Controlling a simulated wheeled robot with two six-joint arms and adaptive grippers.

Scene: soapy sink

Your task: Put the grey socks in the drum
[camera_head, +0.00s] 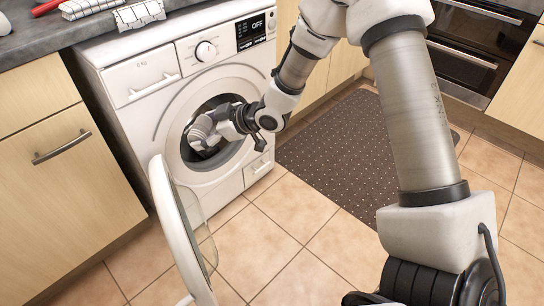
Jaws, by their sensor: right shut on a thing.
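My right gripper (212,128) is at the mouth of the drum, shut on the grey socks (201,133). The socks are a small grey bundle at the left part of the opening, and the gripper partly covers them. The back of the drum is dark. My left gripper is not in view.
A dark dotted mat (340,150) lies on the tiled floor (270,245) to the right. Wooden cabinets (50,150) flank the machine, and an oven (470,50) is at the back right. The open door stands left of the arm.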

